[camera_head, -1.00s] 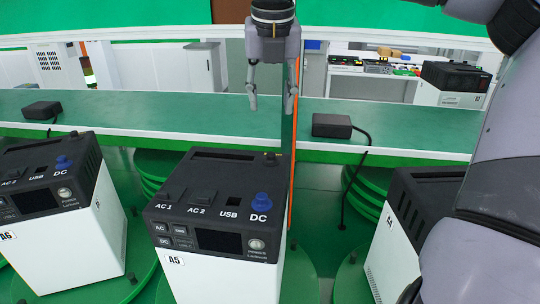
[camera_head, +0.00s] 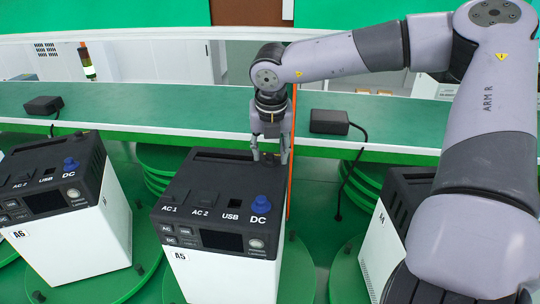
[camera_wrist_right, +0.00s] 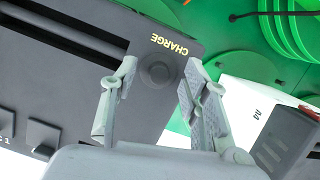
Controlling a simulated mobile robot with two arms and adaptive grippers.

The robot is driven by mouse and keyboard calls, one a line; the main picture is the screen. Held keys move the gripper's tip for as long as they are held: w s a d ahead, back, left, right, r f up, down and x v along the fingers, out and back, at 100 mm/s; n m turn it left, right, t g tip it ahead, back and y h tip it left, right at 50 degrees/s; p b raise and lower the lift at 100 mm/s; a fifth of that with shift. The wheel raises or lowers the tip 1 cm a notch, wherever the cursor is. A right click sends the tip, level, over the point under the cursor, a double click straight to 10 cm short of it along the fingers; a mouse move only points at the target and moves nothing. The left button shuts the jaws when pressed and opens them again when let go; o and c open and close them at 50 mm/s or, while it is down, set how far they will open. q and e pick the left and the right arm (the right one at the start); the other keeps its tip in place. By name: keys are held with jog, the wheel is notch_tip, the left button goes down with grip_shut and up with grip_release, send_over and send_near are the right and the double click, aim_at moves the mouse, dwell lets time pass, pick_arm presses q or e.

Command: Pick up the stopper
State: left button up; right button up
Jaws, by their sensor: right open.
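A black round stopper (camera_wrist_right: 158,74) sits on the top of power unit A5 (camera_head: 222,275), beside the CHARGE label in the right wrist view. In the head view it is at the unit's back right corner, dark and partly hidden by my fingers. My right gripper (camera_head: 270,158) is open just above that corner. In the wrist view its fingertips (camera_wrist_right: 160,67) are on either side of the stopper with gaps; I cannot tell whether they touch it. A blue knob (camera_head: 261,204) stands at the DC port of A5. My left gripper is not in view.
Unit A6 (camera_head: 85,246) stands at the left, another unit (camera_head: 378,250) at the right, partly behind my right arm. Behind runs a green conveyor (camera_head: 180,108) with black adapters (camera_head: 330,121) (camera_head: 43,105). A thin orange post (camera_head: 292,185) is close beside my right gripper.

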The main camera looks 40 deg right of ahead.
jog(key=shift+f, duration=0.15)
jog(key=c, duration=0.9)
